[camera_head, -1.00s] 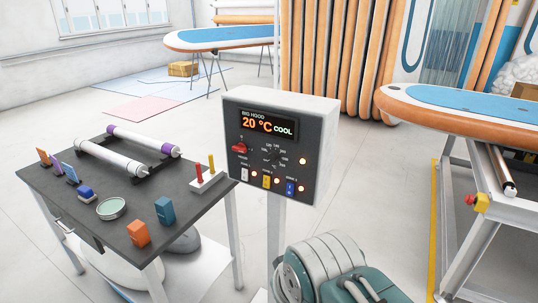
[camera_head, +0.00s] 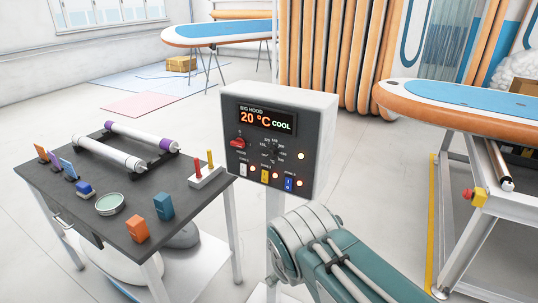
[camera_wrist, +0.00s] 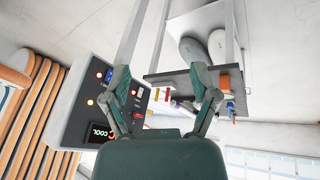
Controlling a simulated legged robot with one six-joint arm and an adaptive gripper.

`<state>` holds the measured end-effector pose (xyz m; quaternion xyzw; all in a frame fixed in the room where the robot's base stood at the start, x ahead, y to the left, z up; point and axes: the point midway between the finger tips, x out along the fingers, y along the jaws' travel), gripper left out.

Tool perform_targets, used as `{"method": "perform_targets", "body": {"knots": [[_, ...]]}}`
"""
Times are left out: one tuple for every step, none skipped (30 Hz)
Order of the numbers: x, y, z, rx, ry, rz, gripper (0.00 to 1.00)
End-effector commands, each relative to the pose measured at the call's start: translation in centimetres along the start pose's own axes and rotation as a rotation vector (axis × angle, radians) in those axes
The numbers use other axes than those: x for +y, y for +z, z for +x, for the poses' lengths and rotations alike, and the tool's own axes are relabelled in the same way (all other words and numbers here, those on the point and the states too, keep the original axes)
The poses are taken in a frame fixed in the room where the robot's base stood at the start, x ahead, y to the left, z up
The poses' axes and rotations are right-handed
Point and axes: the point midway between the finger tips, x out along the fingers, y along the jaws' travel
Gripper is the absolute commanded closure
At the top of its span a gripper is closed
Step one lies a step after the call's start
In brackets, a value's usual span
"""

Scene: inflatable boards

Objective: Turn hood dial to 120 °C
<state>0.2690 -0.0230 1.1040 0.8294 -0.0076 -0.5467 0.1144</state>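The hood control box (camera_head: 325,140) stands on a post in the middle of the head view. Its display (camera_head: 267,121) reads 20 °C COOL. The black dial (camera_head: 272,153), ringed by numbers, sits below the display, right of a red knob (camera_head: 238,143). In the wrist view the box (camera_wrist: 68,115) is at the left, turned over, with its display (camera_wrist: 102,132) low. My gripper (camera_wrist: 163,88) has its two fingers wide apart with nothing between them. The left finger overlaps the box's front, and I cannot make out the dial there. The head view does not show the fingers.
A dark table (camera_head: 75,196) with rollers, coloured blocks and a round dish stands left of the box. An orange-edged board (camera_head: 470,101) on a metal frame is at the right. My teal arm fills the lower middle.

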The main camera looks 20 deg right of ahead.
Motion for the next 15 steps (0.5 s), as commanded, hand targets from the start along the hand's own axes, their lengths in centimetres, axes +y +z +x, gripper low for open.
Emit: {"method": "perform_targets", "body": {"knots": [[1.1, -0.8, 0.7, -0.045, 0.051, -0.083, 0.19], [1.8, -1.3, 1.1, -0.073, 0.085, -0.138, 0.19], [2.8, -2.0, 1.5, -0.108, 0.131, -0.211, 0.19], [3.4, -2.5, 1.9, -0.133, 0.163, -0.266, 0.19], [4.1, -3.1, 2.2, -0.159, 0.196, -0.321, 0.19], [5.0, -3.9, 2.6, -0.194, 0.239, -0.394, 0.19], [5.7, -4.5, 3.0, -0.221, 0.27, -0.45, 0.19], [6.3, -5.2, 3.3, -0.247, 0.301, -0.505, 0.19], [7.2, -6.2, 3.8, -0.283, 0.342, -0.578, 0.19], [7.8, -6.9, 4.2, -0.311, 0.373, -0.635, 0.19], [8.3, -7.7, 4.5, -0.337, 0.404, -0.689, 0.19], [9.1, -8.8, 5.0, -0.373, 0.444, -0.763, 0.19], [9.6, -9.6, 5.4, -0.4, 0.474, -0.82, 0.19], [10.0, -10.5, 5.8, -0.427, 0.504, -0.875, 0.19], [10.6, -11.7, 6.4, -0.463, 0.544, -0.95, 0.19]]}}
